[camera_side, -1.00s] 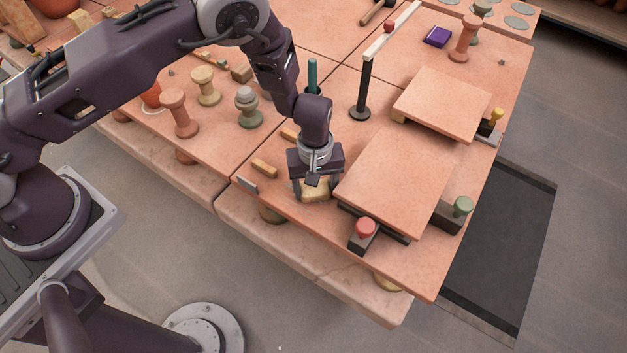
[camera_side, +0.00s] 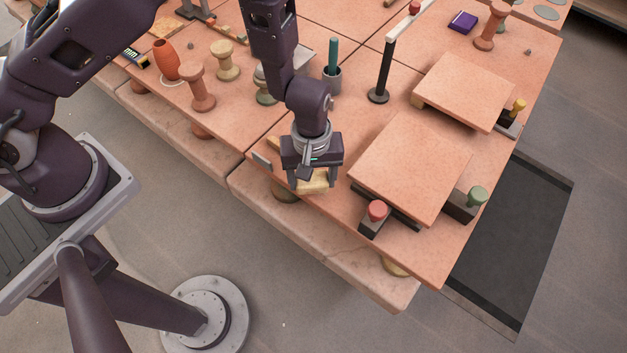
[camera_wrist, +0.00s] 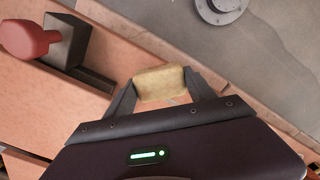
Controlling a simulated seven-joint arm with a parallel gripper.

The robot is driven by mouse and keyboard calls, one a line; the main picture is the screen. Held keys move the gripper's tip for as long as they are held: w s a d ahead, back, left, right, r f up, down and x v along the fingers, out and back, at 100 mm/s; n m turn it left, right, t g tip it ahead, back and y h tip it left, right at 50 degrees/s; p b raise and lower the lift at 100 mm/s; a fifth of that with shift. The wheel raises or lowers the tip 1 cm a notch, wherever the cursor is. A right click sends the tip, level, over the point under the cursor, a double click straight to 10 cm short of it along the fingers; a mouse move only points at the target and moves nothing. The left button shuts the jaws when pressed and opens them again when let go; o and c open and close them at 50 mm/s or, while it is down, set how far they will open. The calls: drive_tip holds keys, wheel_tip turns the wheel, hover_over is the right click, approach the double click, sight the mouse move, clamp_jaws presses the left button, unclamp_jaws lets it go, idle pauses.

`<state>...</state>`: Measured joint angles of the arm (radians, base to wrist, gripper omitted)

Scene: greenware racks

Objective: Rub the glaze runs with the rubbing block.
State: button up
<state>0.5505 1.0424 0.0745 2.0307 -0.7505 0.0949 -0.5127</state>
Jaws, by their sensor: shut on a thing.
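The rubbing block is a pale yellow block (camera_side: 314,182) at the table's near edge, left of the large raised clay slab. My gripper (camera_side: 311,185) points down with its fingers shut on the block. In the wrist view the block (camera_wrist: 160,82) sits between my two fingers (camera_wrist: 160,90). The block is low over the tabletop; I cannot tell whether it touches. I cannot make out glaze runs; the surface under the block is hidden.
The large slab (camera_side: 412,170) stands close on the right, with a red-knobbed block (camera_side: 376,212) before it and a green-knobbed one (camera_side: 470,200) beyond. A small grey plate (camera_side: 262,160) stands to the left. A black post (camera_side: 385,72) rises behind. The table's front edge is very near.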

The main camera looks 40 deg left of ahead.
drive_tip(key=shift+r, duration=2.25)
drive_tip(key=shift+w+a, duration=0.2)
drive_tip(key=shift+a, duration=0.15)
drive_tip(key=w+a+r+n, duration=0.1)
drive_tip(key=w+a+n, duration=0.35)
drive_tip(key=a, duration=0.85)
drive_tip(key=n, duration=0.5)
approach(244, 129)
wheel_tip(244, 129, down, 6)
drive_tip(key=shift+f, duration=0.25)
